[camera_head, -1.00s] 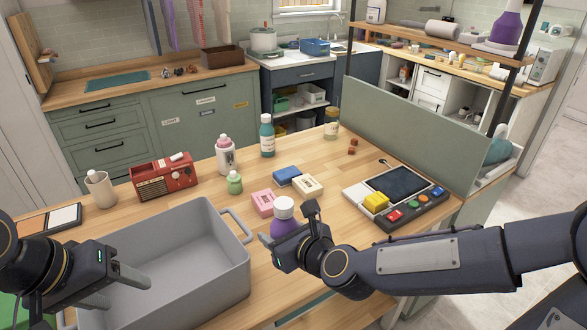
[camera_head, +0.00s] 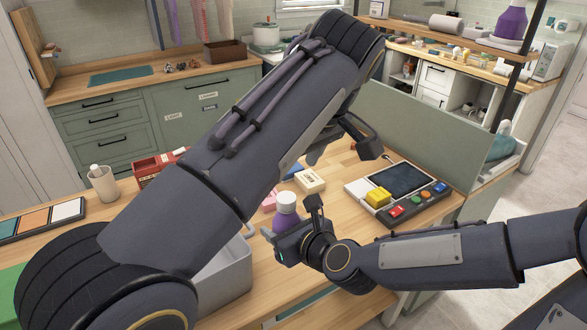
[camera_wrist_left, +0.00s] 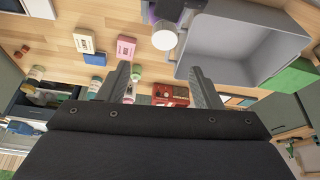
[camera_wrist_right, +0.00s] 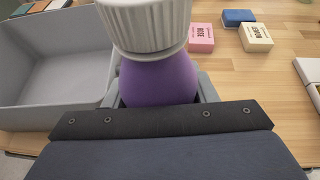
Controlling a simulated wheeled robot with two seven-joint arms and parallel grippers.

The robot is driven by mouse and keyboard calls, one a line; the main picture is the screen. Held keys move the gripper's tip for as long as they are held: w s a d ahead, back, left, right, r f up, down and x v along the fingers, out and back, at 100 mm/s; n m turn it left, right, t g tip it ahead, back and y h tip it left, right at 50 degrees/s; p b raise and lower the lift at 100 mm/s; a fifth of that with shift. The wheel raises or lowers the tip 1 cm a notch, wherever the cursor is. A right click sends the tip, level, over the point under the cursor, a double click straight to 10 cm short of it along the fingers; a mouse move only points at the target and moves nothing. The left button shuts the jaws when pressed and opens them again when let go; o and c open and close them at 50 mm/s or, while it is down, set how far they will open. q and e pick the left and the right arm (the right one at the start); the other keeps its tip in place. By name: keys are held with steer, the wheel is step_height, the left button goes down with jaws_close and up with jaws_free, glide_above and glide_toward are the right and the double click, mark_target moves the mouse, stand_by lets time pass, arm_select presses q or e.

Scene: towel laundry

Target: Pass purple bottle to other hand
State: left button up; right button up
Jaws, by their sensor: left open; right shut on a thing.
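The purple bottle (camera_head: 285,219) with a white cap is upright in my right gripper (camera_head: 292,238), held near the front of the table. In the right wrist view the bottle (camera_wrist_right: 160,80) fills the space between the fingers, cap towards the camera. My left arm reaches across the head view, and my left gripper (camera_head: 342,148) is open and empty, beyond the bottle and above it. In the left wrist view the open left fingers (camera_wrist_left: 160,75) are apart from the bottle's cap (camera_wrist_left: 164,37), which shows near the top edge.
A grey bin (camera_wrist_right: 60,75) stands left of the bottle. Pink (camera_wrist_right: 201,37), blue (camera_wrist_right: 238,17) and cream (camera_wrist_right: 256,38) boxes lie behind it. A control panel with a screen (camera_head: 396,185) is at the right. My left arm hides much of the table in the head view.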

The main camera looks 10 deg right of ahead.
mark_target(284, 192)
arm_select(q)
steer(key=x, duration=1.2)
steer(key=shift+r, duration=0.1)
steer(key=shift+c, duration=0.5)
steer(key=shift+d, duration=0.1)
jaws_close()
arm_select(e)
steer(key=shift+a, duration=0.1)
steer(key=o, duration=1.2)
steer(key=shift+c, duration=0.2)
steer(key=shift+o, duration=0.5)
